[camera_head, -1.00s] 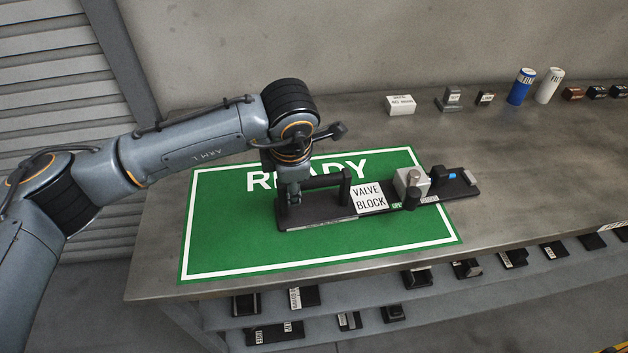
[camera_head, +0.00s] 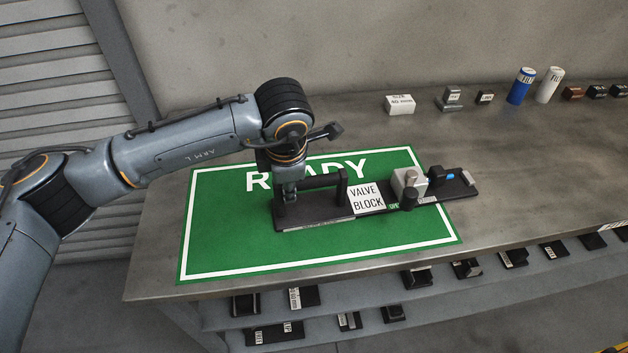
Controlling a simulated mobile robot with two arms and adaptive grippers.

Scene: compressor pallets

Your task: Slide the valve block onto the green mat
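The valve block (camera_head: 367,198) is a long black base with a black bar handle at its left, a white "VALVE BLOCK" label, and a grey block with fittings at its right. Most of it lies on the green mat (camera_head: 225,245), which reads "READY". Its right end sticks out past the mat's right edge onto the bench. My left gripper (camera_head: 288,192) points down at the left end of the handle and seems to touch it. Its fingers are small and dark there, so I cannot tell how they close. My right gripper is not in view.
The grey metal bench (camera_head: 540,165) is bare right of the mat. Along its back stand a white box (camera_head: 400,104), a blue can (camera_head: 520,86), a white can (camera_head: 549,85) and small dark parts. A lower shelf (camera_head: 450,290) holds several dark parts.

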